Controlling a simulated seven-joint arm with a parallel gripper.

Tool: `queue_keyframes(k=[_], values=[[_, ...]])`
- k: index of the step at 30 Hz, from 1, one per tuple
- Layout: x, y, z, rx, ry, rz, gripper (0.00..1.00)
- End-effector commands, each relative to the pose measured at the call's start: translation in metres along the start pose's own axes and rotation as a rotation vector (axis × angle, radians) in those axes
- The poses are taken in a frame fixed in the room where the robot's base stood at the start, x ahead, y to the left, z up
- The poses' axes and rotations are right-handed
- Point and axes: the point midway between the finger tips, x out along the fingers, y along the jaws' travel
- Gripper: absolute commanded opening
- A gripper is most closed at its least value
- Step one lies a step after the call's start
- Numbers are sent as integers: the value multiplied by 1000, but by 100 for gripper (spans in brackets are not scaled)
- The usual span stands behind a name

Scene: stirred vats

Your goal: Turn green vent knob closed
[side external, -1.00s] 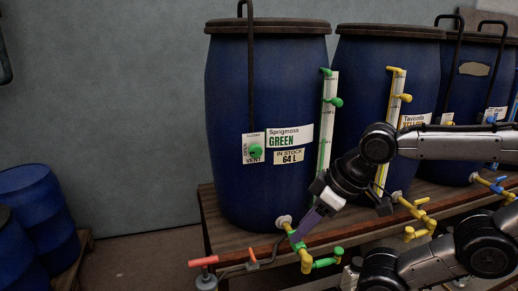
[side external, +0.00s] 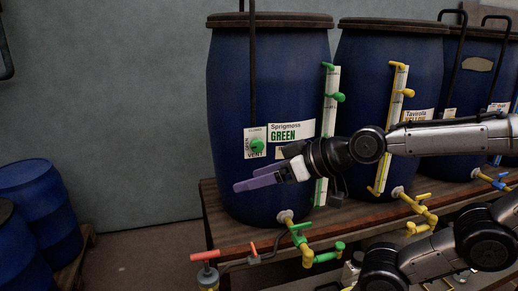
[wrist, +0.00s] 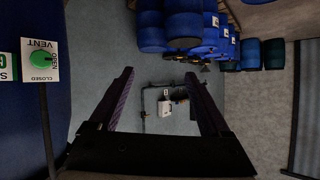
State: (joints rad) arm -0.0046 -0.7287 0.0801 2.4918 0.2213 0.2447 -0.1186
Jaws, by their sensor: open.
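The green vent knob (side external: 256,146) sits on a white label plate (side external: 250,155) marked VENT, OPEN and CLOSED, on the blue Sprigmoss GREEN vat (side external: 230,90). In the wrist view the knob (wrist: 40,59) shows at the far left edge, with the CLOSED word below it. My gripper (side external: 240,186) is below and in front of the knob in the side view, its purple fingers pointing left, apart from the knob. In the wrist view my gripper (wrist: 160,76) shows its two fingers spread with nothing between them. The knob's exact angle is hard to tell.
A green-fitted sight gauge (side external: 329,110) stands on the vat's right side. Green and yellow taps (side external: 307,250) stick out below over the wooden shelf (side external: 275,234). A red-handled valve (side external: 204,257) stands at front left. Blue drums (side external: 35,195) stand at far left.

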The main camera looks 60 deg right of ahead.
Motion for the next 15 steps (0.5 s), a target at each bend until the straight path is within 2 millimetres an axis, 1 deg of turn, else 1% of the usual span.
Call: queue_keyframes(k=[1, 3, 5, 7, 11, 15], values=[[8, 2, -11, 24, 61, 5, 81], [16, 7, -28, 62, 152, 23, 81], [22, 14, -40, 93, 226, 49, 81], [28, 25, -51, 130, 307, 91, 81], [36, 53, -63, 187, 438, 202, 81], [39, 90, -61, 224, 550, 369, 81]])
